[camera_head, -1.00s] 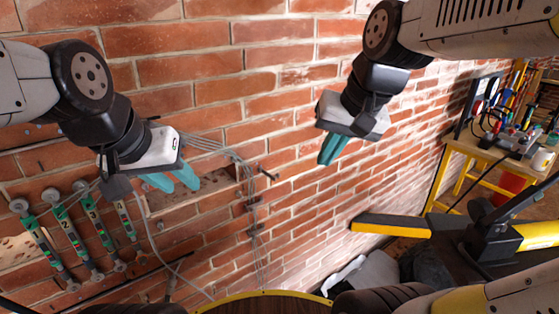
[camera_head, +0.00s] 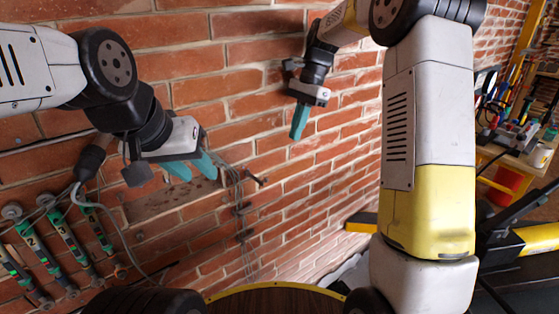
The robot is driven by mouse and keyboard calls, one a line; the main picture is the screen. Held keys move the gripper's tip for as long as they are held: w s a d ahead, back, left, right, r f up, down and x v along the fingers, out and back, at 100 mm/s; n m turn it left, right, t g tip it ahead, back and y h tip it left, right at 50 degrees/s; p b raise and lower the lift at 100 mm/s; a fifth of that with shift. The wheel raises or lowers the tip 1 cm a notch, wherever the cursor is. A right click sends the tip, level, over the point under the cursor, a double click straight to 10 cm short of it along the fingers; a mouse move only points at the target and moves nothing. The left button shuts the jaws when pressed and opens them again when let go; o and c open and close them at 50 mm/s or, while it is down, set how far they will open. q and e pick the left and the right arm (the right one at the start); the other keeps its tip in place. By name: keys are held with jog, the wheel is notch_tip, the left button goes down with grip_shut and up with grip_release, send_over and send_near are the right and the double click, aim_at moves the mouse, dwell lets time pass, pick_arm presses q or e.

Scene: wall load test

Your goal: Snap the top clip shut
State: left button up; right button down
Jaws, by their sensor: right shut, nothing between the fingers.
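A bundle of grey cables (camera_head: 240,215) runs down the brick wall in the middle of the picture. A small dark piece (camera_head: 256,180) stands out from the wall beside its upper part. It may be the top clip, but it is too small to tell whether it is open or shut. My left gripper (camera_head: 194,170) is left of the bundle, near its upper end, with its two teal fingers apart and nothing seen between them. My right gripper (camera_head: 298,124) is shut and empty, above and right of the dark piece, apart from it in the picture.
Several green-and-grey cylindrical devices (camera_head: 66,222) hang at lower left. A loose cable curves near a dark plug-like piece (camera_head: 92,158). A cluttered workbench (camera_head: 515,165) stands at right. My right arm covers much of the right side.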

jog(key=shift+w+f, duration=0.25)
jog(key=shift+w, duration=0.05)
jog(key=s+a+f, duration=0.4)
jog(key=a+f, duration=0.2)
jog(key=f, duration=0.3)
jog(key=shift+s+f, duration=0.25)
jog(key=shift+f, duration=0.1)
dwell(0.4)
